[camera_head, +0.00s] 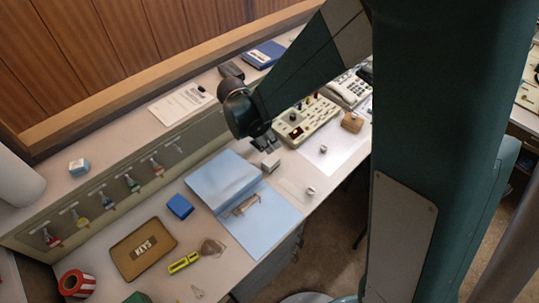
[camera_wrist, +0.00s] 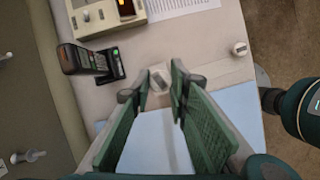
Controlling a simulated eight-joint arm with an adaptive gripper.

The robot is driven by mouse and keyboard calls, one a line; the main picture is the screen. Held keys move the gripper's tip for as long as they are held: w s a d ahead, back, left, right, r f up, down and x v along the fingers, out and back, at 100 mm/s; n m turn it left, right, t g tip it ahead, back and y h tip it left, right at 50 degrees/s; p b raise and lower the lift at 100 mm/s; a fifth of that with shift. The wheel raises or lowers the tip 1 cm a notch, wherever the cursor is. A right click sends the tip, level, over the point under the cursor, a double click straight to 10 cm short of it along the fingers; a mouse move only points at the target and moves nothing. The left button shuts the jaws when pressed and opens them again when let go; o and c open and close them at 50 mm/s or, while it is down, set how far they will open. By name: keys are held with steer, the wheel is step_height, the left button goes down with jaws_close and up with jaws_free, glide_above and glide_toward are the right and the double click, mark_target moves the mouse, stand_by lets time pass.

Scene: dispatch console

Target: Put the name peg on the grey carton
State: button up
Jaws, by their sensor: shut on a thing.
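The grey carton (camera_head: 270,162) is a small pale box on the desk by the top right corner of the blue folder. My gripper (camera_head: 267,146) points down just above it. In the wrist view my gripper's green-padded fingers (camera_wrist: 160,85) reach toward a pale boxy shape, with a small greyer piece in its middle. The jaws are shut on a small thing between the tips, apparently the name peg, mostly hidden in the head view. I cannot tell whether it touches the carton.
The blue folder (camera_head: 222,179) lies close beside the carton. Small white knob-like pieces (camera_head: 311,191) lie to the right. A beige console (camera_head: 306,121) and a telephone (camera_head: 350,88) stand behind. A dark handset in its stand (camera_wrist: 92,61) is near the fingers. A KEYS tray (camera_head: 123,262) is front left.

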steer(key=shift+f, duration=1.4)
steer(key=shift+f+b, duration=0.45)
steer(key=shift+f, duration=1.45)
steer(key=shift+f, duration=0.15)
steer(key=o, duration=0.7)
steer(key=p+v, duration=0.1)
steer(key=v, duration=1.1)
steer(key=shift+r+p, duration=0.2)
steer(key=shift+p, duration=0.2)
steer(key=shift+d, duration=0.15)
